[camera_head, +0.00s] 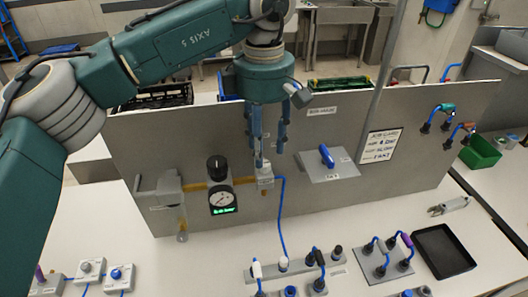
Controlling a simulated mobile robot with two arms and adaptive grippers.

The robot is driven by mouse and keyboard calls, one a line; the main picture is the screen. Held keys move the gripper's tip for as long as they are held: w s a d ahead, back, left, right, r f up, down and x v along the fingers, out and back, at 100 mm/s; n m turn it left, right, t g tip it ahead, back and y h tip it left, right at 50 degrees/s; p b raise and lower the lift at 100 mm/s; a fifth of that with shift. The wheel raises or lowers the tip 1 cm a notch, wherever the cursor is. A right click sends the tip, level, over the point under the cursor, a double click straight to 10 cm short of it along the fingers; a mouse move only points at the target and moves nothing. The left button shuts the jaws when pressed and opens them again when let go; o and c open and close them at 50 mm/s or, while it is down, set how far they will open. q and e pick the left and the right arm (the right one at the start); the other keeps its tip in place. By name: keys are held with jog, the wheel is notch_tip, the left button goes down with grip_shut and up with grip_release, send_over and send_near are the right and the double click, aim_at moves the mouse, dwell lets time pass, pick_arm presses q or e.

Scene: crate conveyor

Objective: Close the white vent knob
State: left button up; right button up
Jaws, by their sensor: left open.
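My left gripper (268,145) hangs down in front of the upright grey panel (330,215), its blue fingers apart and nothing seen between them. Just below the fingertips, a small pale fitting with a whitish knob (264,168) sits on the panel at the right end of a brass pipe (238,180). It looks like the white vent knob. The fingertips are close above it and partly overlap it; I cannot tell if they touch. A blue hose (281,215) runs down from the fitting. My right gripper is out of view.
A round gauge (222,200) with a black knob (217,167) above it is left of the fitting. A blue-handled plate (328,165) is to the right. Several hose connectors (285,265) stand on the white table below. A black tray (444,250) lies at the right.

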pick_arm(q)
jog(key=f, duration=0.3)
jog(key=shift+w+f+p, duration=0.2)
jog(key=shift+p, duration=0.2)
jog(key=shift+s+f, duration=0.1)
jog(key=shift+f, duration=0.15)
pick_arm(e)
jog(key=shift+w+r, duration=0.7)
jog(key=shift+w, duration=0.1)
pick_arm(q)
jog(key=shift+c, duration=1.3)
grip_shut()
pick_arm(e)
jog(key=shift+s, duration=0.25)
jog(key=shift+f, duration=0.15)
